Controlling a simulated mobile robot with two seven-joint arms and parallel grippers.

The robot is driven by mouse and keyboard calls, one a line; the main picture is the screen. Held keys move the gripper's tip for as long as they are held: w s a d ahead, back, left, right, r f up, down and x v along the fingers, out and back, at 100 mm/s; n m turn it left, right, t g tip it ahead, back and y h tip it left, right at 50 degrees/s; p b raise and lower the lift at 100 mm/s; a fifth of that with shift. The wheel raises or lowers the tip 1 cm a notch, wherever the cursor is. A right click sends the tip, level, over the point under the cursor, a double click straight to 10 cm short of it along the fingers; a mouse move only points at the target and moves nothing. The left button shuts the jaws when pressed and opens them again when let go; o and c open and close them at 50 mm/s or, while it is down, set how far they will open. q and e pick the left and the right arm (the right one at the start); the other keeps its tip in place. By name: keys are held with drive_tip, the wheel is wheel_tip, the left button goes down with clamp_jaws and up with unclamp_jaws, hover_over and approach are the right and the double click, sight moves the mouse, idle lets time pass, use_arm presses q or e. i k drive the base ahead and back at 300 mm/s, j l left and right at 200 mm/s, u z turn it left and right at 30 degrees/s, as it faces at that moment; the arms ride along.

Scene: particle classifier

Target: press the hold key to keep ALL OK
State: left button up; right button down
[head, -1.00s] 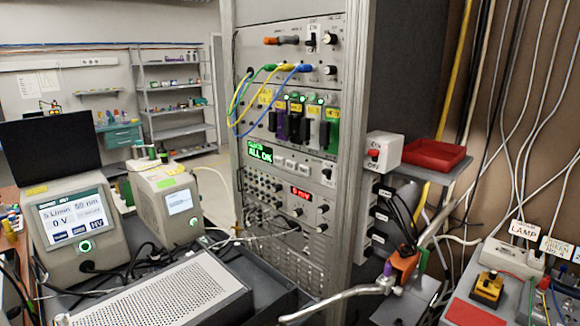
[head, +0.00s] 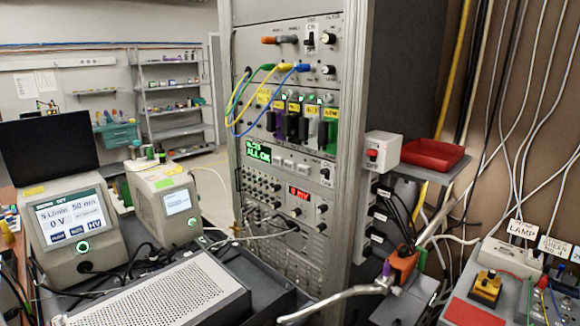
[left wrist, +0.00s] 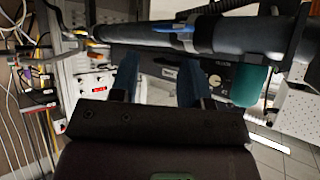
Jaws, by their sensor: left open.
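The green display (head: 258,152) on the rack reads ALL OK, with a smaller line above it that is hard to read. A row of small pale keys (head: 289,164) sits just right of it. Their labels are too small to read, so I cannot tell which is the hold key. No gripper shows in the head view. In the left wrist view my left gripper (left wrist: 158,78) has its two dark blue fingers apart, with nothing seen between them. A dark tube-like body lies across the view beyond the fingers. My right gripper is in neither view.
The rack's upright post (head: 349,150) stands right of the keys, with a white switch box (head: 383,148) and a red tray (head: 433,155) beyond it. Looped cables (head: 246,92) hang above the display. A perforated metal box (head: 160,295) and two instruments stand front left.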

sight(289, 164)
drive_tip(key=k+u, duration=0.1)
drive_tip(key=k, duration=0.4)
drive_tip(key=u, duration=1.5)
drive_tip(key=l, duration=0.65)
drive_tip(key=i+l, duration=0.15)
drive_tip(key=l, duration=1.1)
drive_tip(key=i, duration=0.05)
